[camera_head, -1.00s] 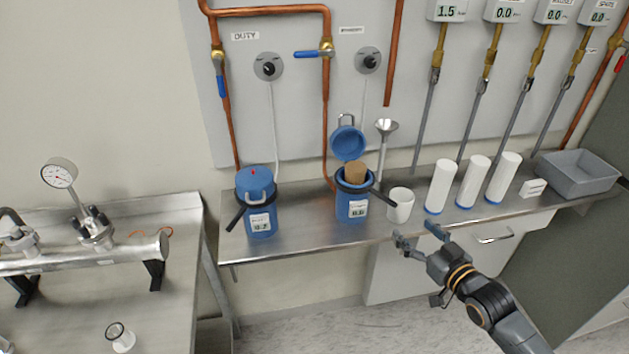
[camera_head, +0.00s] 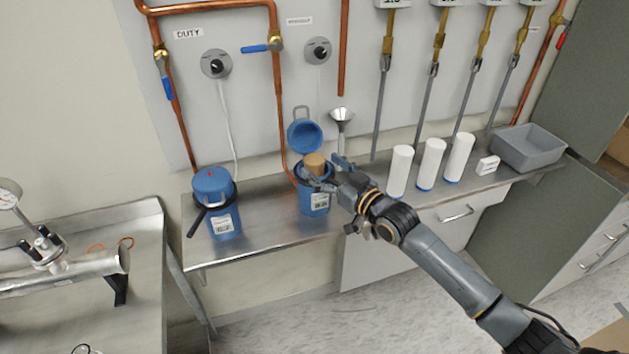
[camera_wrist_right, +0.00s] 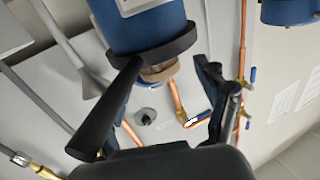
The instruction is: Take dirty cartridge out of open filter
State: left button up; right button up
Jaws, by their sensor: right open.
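The open blue filter (camera_head: 313,203) stands on the steel bench, its hinged lid (camera_head: 304,136) tipped up behind it. The brown dirty cartridge (camera_head: 314,162) sticks up out of its top. In the right wrist view, which looks upside down, the filter body (camera_wrist_right: 145,30) with its black collar is at the top, and the cartridge (camera_wrist_right: 160,72) shows beyond the collar. My right gripper (camera_head: 323,170) is open at the filter's top, its fingers spread about the cartridge. I cannot tell whether they touch it. My left gripper is out of view.
A closed blue filter (camera_head: 216,205) stands to the left. A metal funnel (camera_head: 341,117) is behind the open filter. Copper pipes (camera_head: 281,120) run behind.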

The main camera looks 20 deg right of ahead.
jog(key=x, duration=0.4)
jog(key=shift+s+d, duration=0.1)
jog(key=c, duration=0.3)
jog(key=shift+r, duration=0.1)
grip_shut()
